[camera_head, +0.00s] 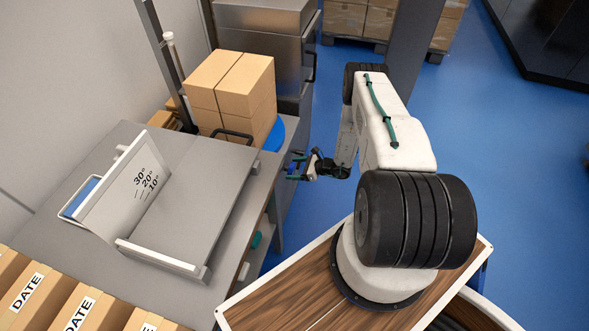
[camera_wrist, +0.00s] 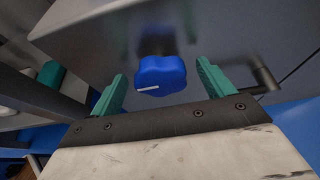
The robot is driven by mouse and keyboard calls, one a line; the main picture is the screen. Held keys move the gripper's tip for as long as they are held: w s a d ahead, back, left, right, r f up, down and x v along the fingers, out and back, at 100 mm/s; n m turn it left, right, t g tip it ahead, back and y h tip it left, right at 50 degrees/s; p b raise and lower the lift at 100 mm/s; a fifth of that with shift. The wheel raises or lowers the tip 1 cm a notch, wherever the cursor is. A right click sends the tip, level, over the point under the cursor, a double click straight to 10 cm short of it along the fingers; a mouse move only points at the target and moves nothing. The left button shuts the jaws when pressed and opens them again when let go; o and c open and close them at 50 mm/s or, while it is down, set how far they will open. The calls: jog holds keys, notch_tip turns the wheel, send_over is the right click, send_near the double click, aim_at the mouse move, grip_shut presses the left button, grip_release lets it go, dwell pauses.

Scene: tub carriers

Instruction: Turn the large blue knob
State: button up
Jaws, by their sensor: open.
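The large blue knob (camera_wrist: 160,76) is in the wrist view, lobed, with a white pointer line near its lower left edge. It sits on a dark shaft in front of a grey metal panel (camera_wrist: 215,30). My gripper (camera_wrist: 161,70) is open, with one green finger to the left of the knob and one to the right. Gaps show on both sides, and the fingers do not appear to touch it. In the head view my gripper (camera_head: 298,166) is beside the bench edge; I cannot make out the knob clearly there.
A grey bench unit (camera_head: 190,200) with a tilted plate marked 10°, 20° and 30° stands at left. Cardboard boxes (camera_head: 245,90) stand behind it, beside a blue round thing (camera_head: 277,137). Blue floor is open at right.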

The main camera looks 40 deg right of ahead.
jog(key=shift+w+a, duration=0.1)
jog(key=c, duration=1)
jog(key=n, duration=0.1)
jog(key=n+t+h, duration=0.1)
jog(key=shift+a+n+h, duration=0.2)
jog(key=shift+n+h, duration=0.1)
jog(key=n, duration=0.1)
jog(key=n+t, duration=0.1)
jog(key=n+t+h, duration=0.1)
jog(key=shift+s+a+f, duration=0.15)
jog(key=shift+s+f, duration=0.1)
jog(key=shift+s, duration=0.05)
jog(key=n, duration=0.1)
jog(key=n+t+h, duration=0.1)
jog(key=n, duration=0.1)
jog(key=shift+s+a+f+n+t, duration=0.1)
jog(key=shift+a+f+n+t, duration=0.1)
jog(key=shift+n+t, duration=0.1)
jog(key=shift+f+n+t, duration=0.2)
jog(key=shift+n+t, duration=0.7)
jog(key=shift+n, duration=1.1)
